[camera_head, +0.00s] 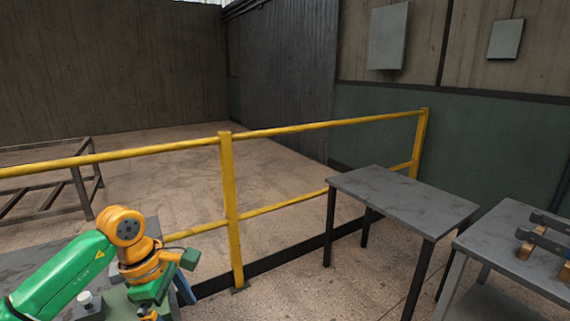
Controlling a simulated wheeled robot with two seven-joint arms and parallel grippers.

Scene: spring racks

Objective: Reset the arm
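A green and orange jointed arm (62,275) comes in from the lower left corner. Its orange joint (124,226) is bent, and a smaller orange and green end part (148,268) points downward. I cannot tell from this view whether this arm is mine. Its lower end is cut off by the bottom edge, and no gripper fingers can be made out on it. Neither of my grippers is clearly visible.
A yellow railing (228,200) crosses the middle. A bare grey table (400,198) stands right of centre. A second grey table (510,240) at the right edge bears dark bars on orange-brown blocks (545,240). The floor beyond the railing is mostly clear.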

